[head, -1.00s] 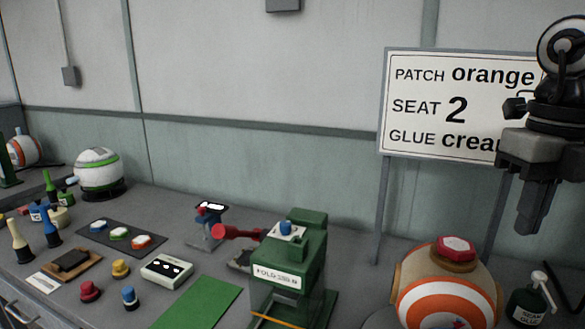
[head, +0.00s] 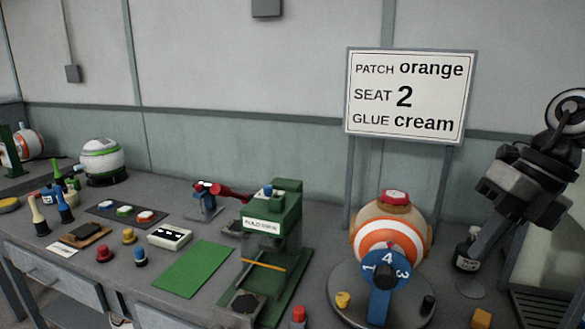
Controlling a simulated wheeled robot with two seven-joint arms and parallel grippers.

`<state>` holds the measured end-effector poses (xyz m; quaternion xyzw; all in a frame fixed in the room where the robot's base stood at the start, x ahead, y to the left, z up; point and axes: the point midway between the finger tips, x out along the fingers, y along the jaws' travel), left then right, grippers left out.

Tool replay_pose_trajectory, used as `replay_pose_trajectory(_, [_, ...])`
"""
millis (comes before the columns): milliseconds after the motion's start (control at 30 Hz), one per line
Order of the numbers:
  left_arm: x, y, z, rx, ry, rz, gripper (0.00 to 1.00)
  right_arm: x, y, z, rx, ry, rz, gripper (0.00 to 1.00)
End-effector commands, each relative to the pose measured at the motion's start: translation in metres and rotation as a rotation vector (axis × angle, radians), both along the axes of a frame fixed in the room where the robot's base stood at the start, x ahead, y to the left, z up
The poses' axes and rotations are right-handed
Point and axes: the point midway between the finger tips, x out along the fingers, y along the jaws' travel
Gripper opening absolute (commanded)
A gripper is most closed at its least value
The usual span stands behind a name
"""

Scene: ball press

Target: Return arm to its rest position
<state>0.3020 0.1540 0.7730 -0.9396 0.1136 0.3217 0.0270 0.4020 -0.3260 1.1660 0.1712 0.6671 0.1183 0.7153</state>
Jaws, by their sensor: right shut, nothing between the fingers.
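My right gripper (head: 478,258) is at the right of the head view, in the air in front of the wall, pointing down and to the left. Its fingers are together and hold nothing. The fingers partly cover a dark glue bottle (head: 466,246) behind them. The green press (head: 276,225) with a red lever stands in the middle of the bench. An orange and white ball (head: 372,234) with a red cap sits right of it, behind a blue numbered dial (head: 374,270). My left gripper is not in view.
The sign (head: 408,95) reads patch orange, seat 2, glue cream. A green mat (head: 194,269) lies bare left of the press. A dark tray (head: 127,213) with colored patches, stamps and bottles fill the left side. A slatted crate (head: 545,270) stands at the far right.

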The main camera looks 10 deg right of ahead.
Motion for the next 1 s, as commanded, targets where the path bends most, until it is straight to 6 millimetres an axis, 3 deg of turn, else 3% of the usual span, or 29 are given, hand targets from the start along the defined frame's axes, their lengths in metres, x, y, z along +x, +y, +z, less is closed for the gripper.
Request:
replay_pose_trajectory(267, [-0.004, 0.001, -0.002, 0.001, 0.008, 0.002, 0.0, 0.015, 0.015, -0.062, 0.466, -0.06, -0.234, 0.0])
replay_pose_trajectory(567, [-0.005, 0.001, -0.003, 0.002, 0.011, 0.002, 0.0, 0.024, 0.021, -0.172, 1.065, -0.07, -0.9, 0.0])
replay_pose_trajectory(767, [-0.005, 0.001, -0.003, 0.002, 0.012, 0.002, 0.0, -0.004, 0.038, -0.268, 1.271, 0.063, -1.467, 0.0])
replay_pose_trajectory(900, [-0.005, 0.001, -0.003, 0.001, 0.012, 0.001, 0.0, -0.041, 0.076, -0.334, 1.305, 0.245, -1.86, 0.0])
replay_pose_trajectory(1000, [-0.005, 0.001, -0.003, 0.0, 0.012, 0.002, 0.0, -0.068, 0.111, -0.366, 1.286, 0.394, -2.078, 0.0])
